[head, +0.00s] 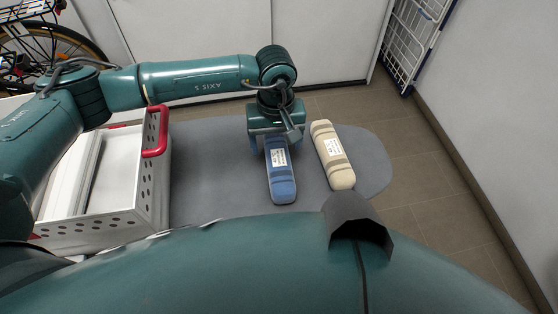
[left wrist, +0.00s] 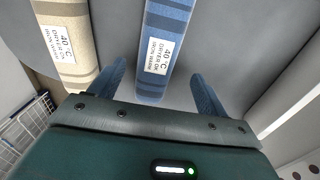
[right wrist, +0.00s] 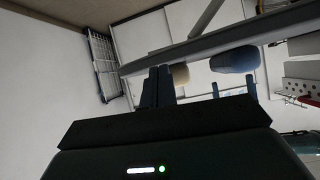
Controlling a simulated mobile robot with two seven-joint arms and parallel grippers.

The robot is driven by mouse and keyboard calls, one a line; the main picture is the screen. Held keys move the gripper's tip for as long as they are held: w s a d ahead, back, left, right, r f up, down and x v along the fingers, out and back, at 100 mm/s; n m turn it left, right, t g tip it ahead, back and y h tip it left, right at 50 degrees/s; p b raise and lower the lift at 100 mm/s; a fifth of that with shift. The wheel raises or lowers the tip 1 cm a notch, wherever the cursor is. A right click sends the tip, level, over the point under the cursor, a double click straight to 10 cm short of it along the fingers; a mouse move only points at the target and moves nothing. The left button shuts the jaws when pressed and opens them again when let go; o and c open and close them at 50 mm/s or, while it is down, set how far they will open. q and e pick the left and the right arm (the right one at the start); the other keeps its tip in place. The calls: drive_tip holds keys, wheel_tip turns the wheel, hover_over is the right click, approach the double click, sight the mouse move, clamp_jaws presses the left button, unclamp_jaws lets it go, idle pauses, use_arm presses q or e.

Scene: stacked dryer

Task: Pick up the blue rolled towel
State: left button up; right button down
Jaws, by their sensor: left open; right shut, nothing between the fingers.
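The blue rolled towel (head: 283,185) lies lengthwise on a grey mat, with a white label on it. It also shows in the left wrist view (left wrist: 164,25), passing between the fingers. My left gripper (head: 276,146) is open over the far part of the towel, one finger on each side of it. In the left wrist view, both fingers (left wrist: 158,72) stand apart from the towel with gaps. The far end of the towel is hidden under the gripper. My right gripper (right wrist: 158,86) is shut and empty in the right wrist view; it is not in the head view.
A cream rolled towel (head: 340,178) lies just right of the blue one. The grey mat (head: 215,170) is clear to the left. A white perforated basket (head: 145,220) with a red handle (head: 158,130) stands at left. A white wire rack (head: 405,45) is at back right.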

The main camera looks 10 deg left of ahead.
sight(278, 158)
use_arm(q)
drive_tip(key=f, duration=0.3)
drive_tip(key=f+p, duration=0.1)
drive_tip(key=f, duration=0.1)
drive_tip(key=shift+s+d+f, duration=0.3)
drive_tip(key=shift+s+f, duration=0.05)
drive_tip(key=shift+f, duration=0.3)
use_arm(e)
drive_tip(key=shift+d, duration=0.3)
use_arm(q)
drive_tip(key=shift+c, duration=0.2)
